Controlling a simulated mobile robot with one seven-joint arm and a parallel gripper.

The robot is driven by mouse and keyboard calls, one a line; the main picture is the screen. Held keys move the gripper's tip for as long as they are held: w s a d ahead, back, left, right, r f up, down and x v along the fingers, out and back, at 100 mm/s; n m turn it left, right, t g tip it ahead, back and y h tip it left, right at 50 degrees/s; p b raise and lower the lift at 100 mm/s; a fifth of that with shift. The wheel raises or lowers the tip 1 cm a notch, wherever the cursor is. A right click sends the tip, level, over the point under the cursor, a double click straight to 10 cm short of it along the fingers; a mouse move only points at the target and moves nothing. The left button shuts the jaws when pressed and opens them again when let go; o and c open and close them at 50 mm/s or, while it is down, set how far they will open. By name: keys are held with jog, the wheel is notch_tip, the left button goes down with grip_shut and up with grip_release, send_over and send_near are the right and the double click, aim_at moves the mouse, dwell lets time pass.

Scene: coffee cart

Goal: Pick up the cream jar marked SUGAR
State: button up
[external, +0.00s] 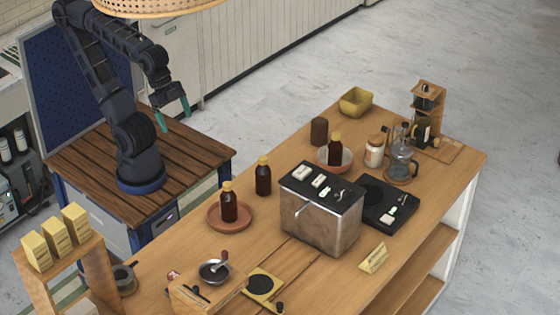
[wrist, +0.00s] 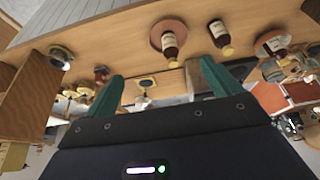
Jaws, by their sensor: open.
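A cream jar (external: 375,151) with a brown lid stands upright on the wooden cart top, right of a bowl with a bottle in it; its marking is too small to read. I cannot make the jar out with certainty in the wrist view. My gripper (external: 172,115) is open and empty, held in the air above my base at the left, well away from the jar. In the wrist view its two green fingers (wrist: 160,85) are spread with nothing between them.
Left of the jar are a bowl (external: 346,165) with a dark bottle (external: 335,150) and a brown canister (external: 319,131). A glass carafe (external: 402,160) stands close on its right. The metal machine (external: 320,215) and black scale (external: 392,213) are nearer the front. A yellow container (external: 356,101) is behind.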

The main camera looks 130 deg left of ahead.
jog(key=w+a+r+n+g, duration=0.1)
jog(key=w+a+r+n, duration=0.2)
jog(key=w, duration=0.5)
jog(key=w+a+r+n, duration=0.1)
jog(key=w+a+r, duration=0.35)
jog(key=w, duration=0.35)
jog(key=n+g, duration=0.4)
jog(key=n, duration=0.9)
send_over(375, 147)
jog(key=s+a, duration=0.1)
jog(key=a, duration=0.1)
notch_tip(375, 147, down, 23)
jog(key=shift+f, duration=0.1)
jog(key=shift+a+f, duration=0.15)
jog(key=shift+f, duration=0.35)
notch_tip(375, 147, down, 10)
jog(key=shift+s, duration=0.1)
